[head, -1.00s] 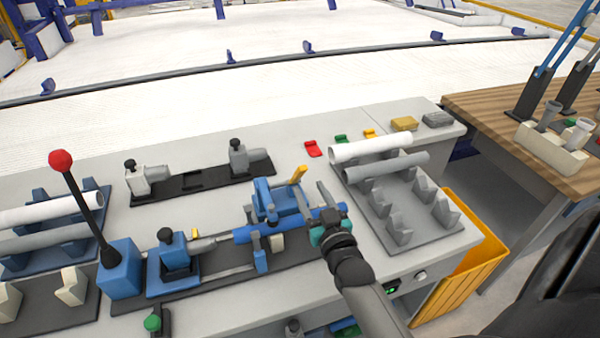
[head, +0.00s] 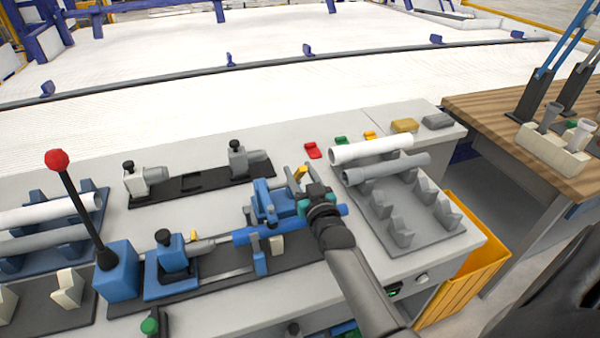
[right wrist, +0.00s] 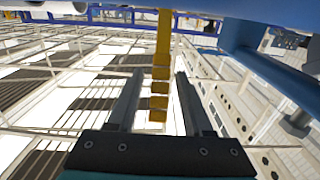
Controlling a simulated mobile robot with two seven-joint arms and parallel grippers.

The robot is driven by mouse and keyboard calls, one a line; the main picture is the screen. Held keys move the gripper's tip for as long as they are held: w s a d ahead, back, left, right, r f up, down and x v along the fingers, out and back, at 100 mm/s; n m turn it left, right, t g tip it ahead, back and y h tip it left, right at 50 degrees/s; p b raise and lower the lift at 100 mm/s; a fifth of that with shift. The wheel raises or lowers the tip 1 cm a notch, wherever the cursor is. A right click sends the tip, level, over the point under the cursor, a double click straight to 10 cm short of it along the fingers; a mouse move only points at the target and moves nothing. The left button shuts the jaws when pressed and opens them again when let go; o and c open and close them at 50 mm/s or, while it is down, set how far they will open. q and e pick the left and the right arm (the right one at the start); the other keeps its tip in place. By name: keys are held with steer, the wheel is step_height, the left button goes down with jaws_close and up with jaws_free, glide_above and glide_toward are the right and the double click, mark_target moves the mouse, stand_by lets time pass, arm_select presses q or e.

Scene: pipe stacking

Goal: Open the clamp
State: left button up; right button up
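The clamp (head: 264,203) is a blue block on the dark rail of the bench, with a yellow lever (head: 301,172) at its upper right. A blue pipe (head: 262,235) lies along the rail in front of the clamp body. My right gripper (head: 305,180) is at the lever, partly covering it and the pipe's right end. In the right wrist view the yellow lever (right wrist: 162,50) hangs between the two open fingers of the right gripper (right wrist: 158,78), with a visible gap on each side. My left gripper is not in view.
A grey rack (head: 440,232) holding a white pipe (head: 370,150) and a grey pipe (head: 385,168) stands to the right. A red-knobbed lever (head: 78,205) rises at the left. A yellow crate (head: 465,285) is beside the bench's right end.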

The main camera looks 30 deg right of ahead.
jaws_close()
stand_by(1.2)
